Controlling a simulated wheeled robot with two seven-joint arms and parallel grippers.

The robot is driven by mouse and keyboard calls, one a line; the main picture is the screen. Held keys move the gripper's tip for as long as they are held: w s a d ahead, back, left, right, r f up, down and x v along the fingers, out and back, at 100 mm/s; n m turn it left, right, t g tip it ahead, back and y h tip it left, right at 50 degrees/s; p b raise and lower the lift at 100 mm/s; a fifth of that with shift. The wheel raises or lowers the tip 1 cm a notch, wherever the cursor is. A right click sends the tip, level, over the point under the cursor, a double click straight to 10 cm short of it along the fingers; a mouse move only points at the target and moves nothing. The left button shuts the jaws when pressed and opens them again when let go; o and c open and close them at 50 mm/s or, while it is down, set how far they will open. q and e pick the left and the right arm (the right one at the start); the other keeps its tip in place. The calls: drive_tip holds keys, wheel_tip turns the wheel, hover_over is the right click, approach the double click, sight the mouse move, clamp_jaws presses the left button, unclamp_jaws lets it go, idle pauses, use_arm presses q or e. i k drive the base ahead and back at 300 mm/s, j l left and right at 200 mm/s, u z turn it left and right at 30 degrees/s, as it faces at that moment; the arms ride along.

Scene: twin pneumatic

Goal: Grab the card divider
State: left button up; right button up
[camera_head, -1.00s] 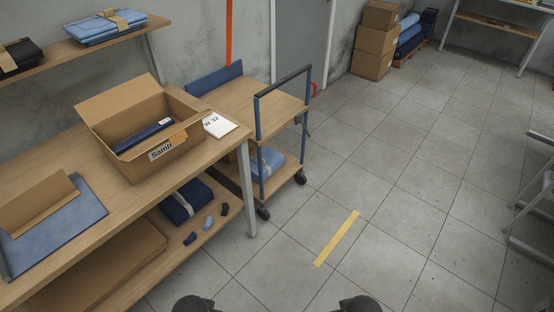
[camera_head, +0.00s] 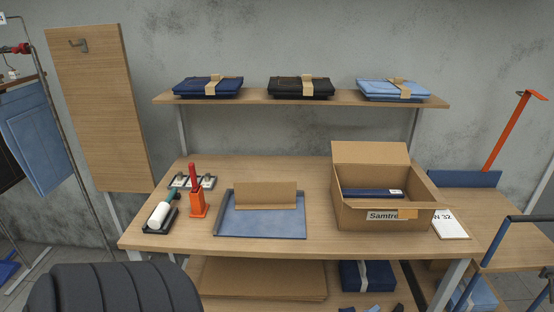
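A tan card piece (camera_head: 265,195), which looks like the card divider, stands or leans on a flat blue tray or mat (camera_head: 262,228) near the middle of the wooden workbench (camera_head: 320,245). Its broad face is towards me, and I cannot tell how it is supported behind. An open cardboard box (camera_head: 378,217) with a partly readable label stands to its right, with a dark blue folded item (camera_head: 368,193) inside. Neither of my grippers is in view.
A black ribbed chair back (camera_head: 115,290) is in front at lower left. A shelf (camera_head: 300,99) with folded garments hangs above. A trolley (camera_head: 510,232) is at right.

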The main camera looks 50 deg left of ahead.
sight(248, 195)
drive_tip(key=k+u, duration=0.15)
drive_tip(key=u, duration=1.45)
